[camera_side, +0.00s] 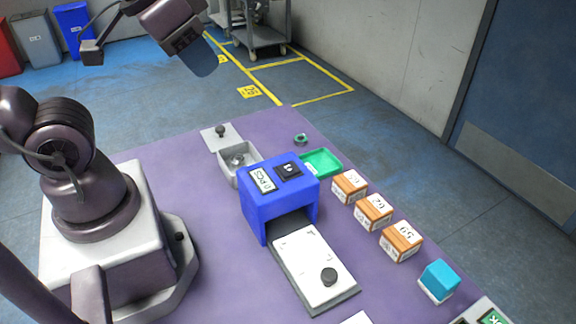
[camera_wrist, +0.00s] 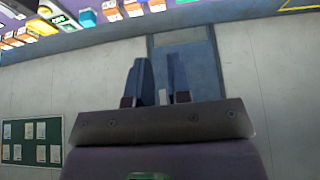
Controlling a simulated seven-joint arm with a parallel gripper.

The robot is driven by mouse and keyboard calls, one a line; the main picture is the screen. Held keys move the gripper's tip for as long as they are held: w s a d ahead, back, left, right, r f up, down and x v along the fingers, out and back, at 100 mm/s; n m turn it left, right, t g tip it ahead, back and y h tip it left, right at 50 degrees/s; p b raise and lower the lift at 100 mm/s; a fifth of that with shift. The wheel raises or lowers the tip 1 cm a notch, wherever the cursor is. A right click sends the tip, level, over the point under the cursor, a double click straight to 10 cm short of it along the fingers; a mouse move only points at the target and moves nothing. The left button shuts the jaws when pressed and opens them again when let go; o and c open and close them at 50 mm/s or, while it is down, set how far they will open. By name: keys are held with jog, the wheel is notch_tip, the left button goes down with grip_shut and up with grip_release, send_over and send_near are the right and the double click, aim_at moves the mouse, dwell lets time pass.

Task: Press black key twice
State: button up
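The black key (camera_side: 288,170) is a small square pad with a white mark on top of a blue box-shaped machine (camera_side: 290,197). A white panel (camera_side: 262,180) beside the key appears to read "0 PCS". My gripper (camera_side: 203,66) is high in the air, behind and to the left of the machine in the side view, well apart from the key. In the wrist view its two blue-grey fingers (camera_wrist: 158,75) stand apart with a gap and nothing held between them. The key cannot be made out in the wrist view.
A white plate with a black knob (camera_side: 313,268) lies at the machine's opening. Several numbered orange-white boxes (camera_side: 374,213) line the right side. A grey box (camera_side: 238,160), a green tray (camera_side: 322,162) and a cyan block (camera_side: 439,280) also sit on the purple table (camera_side: 222,250).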

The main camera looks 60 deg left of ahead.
grip_shut()
dwell(1.4)
jog(key=w+d+f+n+h, duration=0.1)
jog(key=w+f+n+h, duration=0.6)
jog(key=w+f+n, duration=0.4)
jog(key=w+n, duration=0.1)
jog(key=n, duration=0.4)
jog(key=shift+w+d, duration=0.15)
jog(key=shift+f, duration=0.2)
